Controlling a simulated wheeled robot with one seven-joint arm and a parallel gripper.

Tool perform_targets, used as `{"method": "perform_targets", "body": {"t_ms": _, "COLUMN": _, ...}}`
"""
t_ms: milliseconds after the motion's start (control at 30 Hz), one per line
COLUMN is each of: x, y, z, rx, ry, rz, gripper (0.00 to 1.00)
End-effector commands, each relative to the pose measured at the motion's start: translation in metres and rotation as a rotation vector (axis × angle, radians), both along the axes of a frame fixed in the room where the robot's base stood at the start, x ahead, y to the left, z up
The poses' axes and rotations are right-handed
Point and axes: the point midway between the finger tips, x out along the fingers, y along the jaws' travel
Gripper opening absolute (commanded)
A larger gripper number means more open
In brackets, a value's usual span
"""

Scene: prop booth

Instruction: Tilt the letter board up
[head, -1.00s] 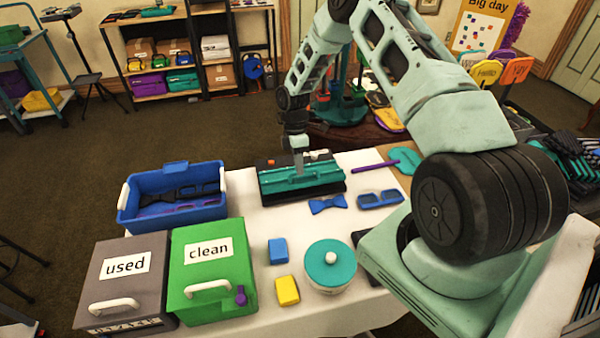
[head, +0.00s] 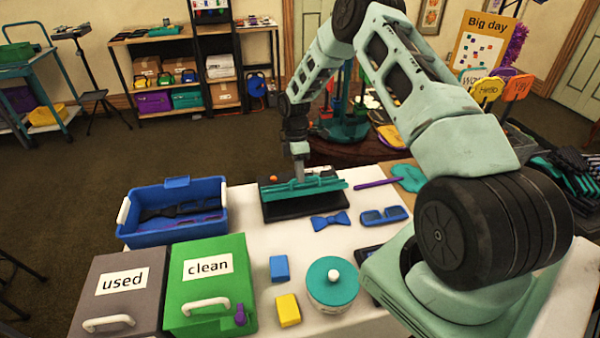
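The letter board (head: 325,184) is a teal panel with a black base (head: 305,208), at the far side of the white-covered table in the head view. The teal panel shows as a narrow, ridged strip, tilted up from the black base. My gripper (head: 299,178) points down at the panel's middle, at or just behind its upper edge. The fingertips are small and partly hidden, so I cannot tell whether they grip the panel or only touch it.
A blue bin (head: 172,232) stands left of the board. A blue bow tie (head: 330,222), blue glasses (head: 384,216) and a teal paddle with a purple handle (head: 376,183) lie close by. Green (head: 210,270) and grey (head: 122,290) boxes and a teal-lidded jar (head: 332,285) are nearer.

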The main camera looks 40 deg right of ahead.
Motion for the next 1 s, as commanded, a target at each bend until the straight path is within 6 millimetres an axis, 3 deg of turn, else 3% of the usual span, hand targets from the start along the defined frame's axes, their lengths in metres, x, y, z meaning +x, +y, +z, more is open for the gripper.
{"method": "perform_targets", "body": {"t_ms": 33, "x": 0.005, "y": -0.006, "z": -0.005, "rx": -0.011, "ry": -0.020, "rz": -0.005, "gripper": 0.25}}
{"method": "perform_targets", "body": {"t_ms": 67, "x": 0.005, "y": -0.006, "z": -0.005, "rx": -0.011, "ry": -0.020, "rz": -0.005, "gripper": 0.32}}
{"method": "perform_targets", "body": {"t_ms": 667, "x": 0.005, "y": -0.003, "z": 0.000, "rx": -0.005, "ry": -0.018, "rz": -0.003, "gripper": 0.32}}
{"method": "perform_targets", "body": {"t_ms": 833, "x": 0.010, "y": -0.005, "z": 0.016, "rx": -0.006, "ry": -0.021, "rz": -0.004, "gripper": 0.32}}
{"method": "perform_targets", "body": {"t_ms": 1000, "x": 0.021, "y": -0.011, "z": 0.050, "rx": -0.007, "ry": -0.022, "rz": -0.004, "gripper": 0.32}}
